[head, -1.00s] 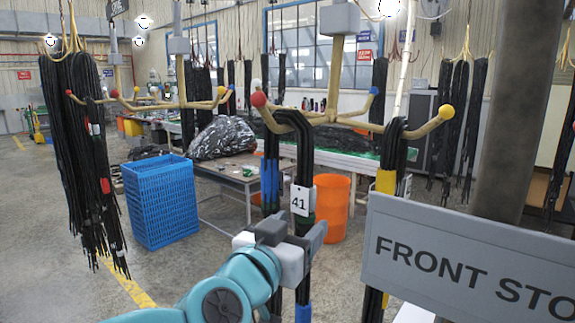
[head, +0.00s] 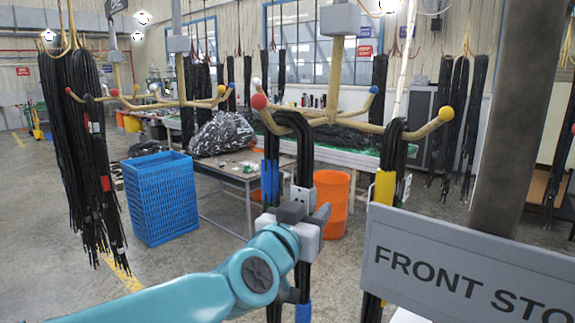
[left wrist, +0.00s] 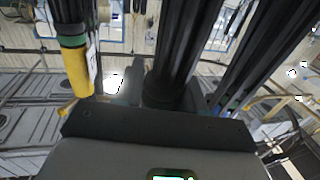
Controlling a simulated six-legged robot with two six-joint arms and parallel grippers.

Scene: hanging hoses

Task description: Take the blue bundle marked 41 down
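The bundle marked 41 (head: 304,150) is a set of black hoses with blue bands, draped over the left arm of the near tan hanger (head: 340,80). Its white tag (head: 301,195) is partly covered by my gripper; the number is readable only in the earlier head view. My left gripper (head: 305,213) is at the hanging hoses just below the tag, its fingers on either side of the front strand. In the left wrist view the dark hoses (left wrist: 180,45) run between the fingers, which look open; contact is unclear. My right gripper is not in view.
A yellow-banded hose bundle (head: 386,185) hangs on the same hanger to the right. A grey sign (head: 465,265) and a thick post (head: 510,120) stand at right. A blue crate (head: 160,200), an orange bin (head: 331,200) and a table (head: 225,175) stand behind.

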